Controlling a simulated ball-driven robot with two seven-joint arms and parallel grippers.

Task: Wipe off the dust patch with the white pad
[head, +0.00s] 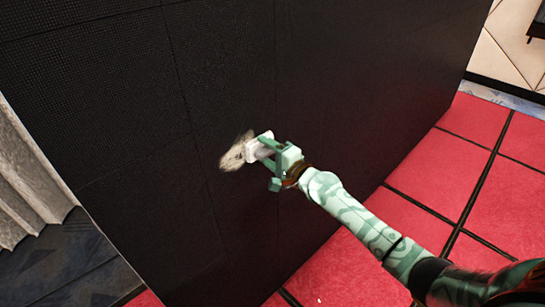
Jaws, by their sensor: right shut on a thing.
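The dust patch (233,156) is a pale beige smudge on the black video wall (140,80). My right gripper (268,150) is shut on the white pad (252,149), just right of the patch. The pad is at the patch's right edge and covers part of it; whether it touches the wall I cannot tell for sure. The gripper's fingers hide part of the pad. My left gripper is not in view.
The black wall is flat, with thin panel seams, and is clear around the patch. Red floor tiles (440,170) with dark lines lie to the right. A grey curtain (25,180) hangs at the left above dark carpet (60,265).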

